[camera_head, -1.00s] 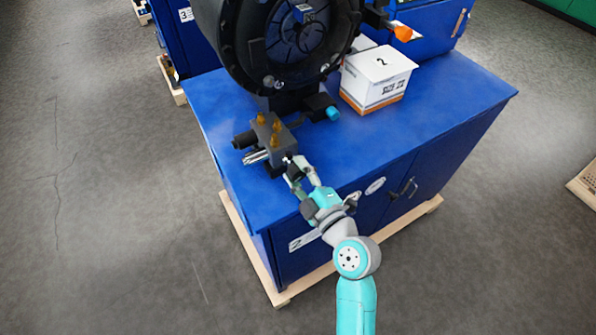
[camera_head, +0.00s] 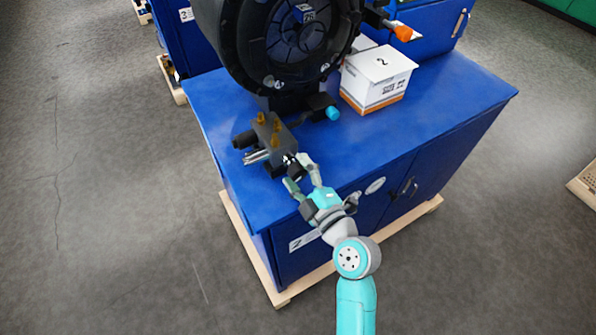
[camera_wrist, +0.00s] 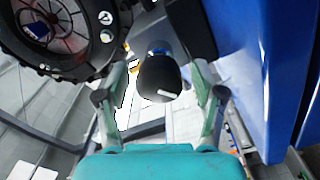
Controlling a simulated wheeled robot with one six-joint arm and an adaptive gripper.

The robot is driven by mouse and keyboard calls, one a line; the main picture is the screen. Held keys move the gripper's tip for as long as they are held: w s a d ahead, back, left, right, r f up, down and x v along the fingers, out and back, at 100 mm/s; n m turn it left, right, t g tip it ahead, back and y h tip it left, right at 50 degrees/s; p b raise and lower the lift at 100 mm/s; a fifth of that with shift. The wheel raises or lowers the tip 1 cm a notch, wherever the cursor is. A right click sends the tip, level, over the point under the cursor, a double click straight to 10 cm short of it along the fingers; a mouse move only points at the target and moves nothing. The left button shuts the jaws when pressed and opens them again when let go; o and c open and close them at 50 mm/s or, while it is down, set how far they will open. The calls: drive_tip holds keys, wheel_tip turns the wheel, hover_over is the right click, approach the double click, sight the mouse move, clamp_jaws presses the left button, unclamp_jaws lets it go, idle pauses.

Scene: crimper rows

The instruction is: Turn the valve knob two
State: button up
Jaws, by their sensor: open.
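The valve knob is a dark round knob with a white mark (camera_wrist: 158,78), in the middle of the wrist view. In the head view the knob (camera_head: 289,160) shows at the front end of the dark valve block (camera_head: 268,132) on blue bench two. My gripper (camera_head: 298,172) is open at the knob. In the wrist view my gripper (camera_wrist: 160,82) has one finger on each side of the knob, with gaps visible between them. I cannot tell the exact depth of the fingertips along the knob.
A large black round crimper head (camera_head: 285,45) stands behind the valve block. A cyan-tipped part (camera_head: 332,113) sticks out near the block. The right side of the blue bench top (camera_head: 440,105) is clear.

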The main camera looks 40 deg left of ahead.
drive_tip(key=v, duration=1.2)
drive_tip(key=shift+w, duration=0.1)
drive_tip(key=s+d+f+m+t+h, duration=0.25)
drive_tip(key=d+f+m+h, duration=0.2)
drive_tip(key=d, duration=0.25)
drive_tip(key=s+d+f+m+t+h, duration=0.2)
drive_tip(key=s+d+f+m+h, duration=0.15)
drive_tip(key=d+m, duration=0.35)
drive_tip(key=s+d+f+m+t+h, duration=0.25)
drive_tip(key=d+f+m, duration=0.25)
drive_tip(key=d, duration=0.3)
drive_tip(key=s+d+r+m+h, duration=0.3)
drive_tip(key=s+d+m, duration=0.1)
drive_tip(key=s, duration=0.4)
drive_tip(key=s+d+r+m+h, duration=0.3)
drive_tip(key=s+d+r+m, duration=0.1)
drive_tip(key=s+d, duration=0.3)
drive_tip(key=s+m, duration=0.1)
drive_tip(key=s, duration=0.1)
drive_tip(key=shift+s+d+t, duration=0.2)
drive_tip(key=shift+s+t, duration=0.05)
drive_tip(key=shift+t, duration=0.15)
